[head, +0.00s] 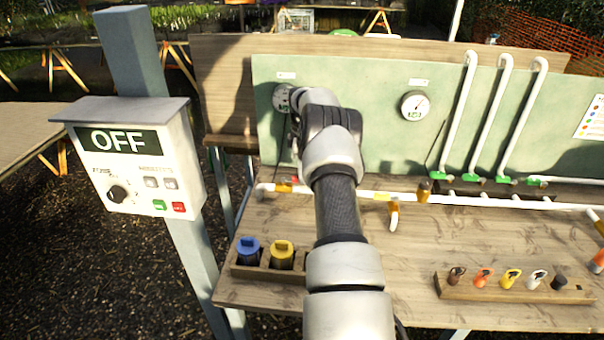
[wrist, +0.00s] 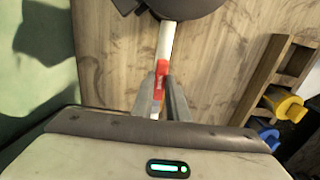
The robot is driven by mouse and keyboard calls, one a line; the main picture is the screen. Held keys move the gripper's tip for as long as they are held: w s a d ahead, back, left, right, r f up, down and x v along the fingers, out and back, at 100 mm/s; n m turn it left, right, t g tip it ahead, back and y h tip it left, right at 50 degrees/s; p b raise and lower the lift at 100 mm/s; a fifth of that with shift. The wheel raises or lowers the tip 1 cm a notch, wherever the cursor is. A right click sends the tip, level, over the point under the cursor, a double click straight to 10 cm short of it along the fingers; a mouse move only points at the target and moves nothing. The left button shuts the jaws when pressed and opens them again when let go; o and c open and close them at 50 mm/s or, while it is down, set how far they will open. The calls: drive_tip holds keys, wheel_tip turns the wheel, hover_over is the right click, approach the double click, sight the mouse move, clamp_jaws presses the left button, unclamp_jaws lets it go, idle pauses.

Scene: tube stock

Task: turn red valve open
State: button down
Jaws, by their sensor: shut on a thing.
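The red valve (wrist: 161,76) shows as a red handle on a white pipe (wrist: 166,42) in the wrist view. My gripper (wrist: 160,92) has its two grey fingers on either side of the red handle, closed on it. In the head view my arm hides the gripper. A small orange-red part (head: 284,186) on the white pipe along the bench shows just left of my arm; I cannot tell whether it is the same valve.
A grey control box (head: 140,165) reading OFF stands left on a post. A wooden holder with blue (head: 248,247) and yellow (head: 282,252) capped items sits at the bench's front left. A rack of coloured tags (head: 515,290) lies front right. Gauges (head: 415,106) and vertical pipes (head: 503,115) line the green panel.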

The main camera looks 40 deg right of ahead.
drive_tip(key=shift+r, duration=0.1)
drive_tip(key=c, duration=1.7)
unclamp_jaws()
wheel_tip(320, 180, up, 17)
drive_tip(key=shift+r+p, duration=0.15)
drive_tip(key=shift+p, duration=0.75)
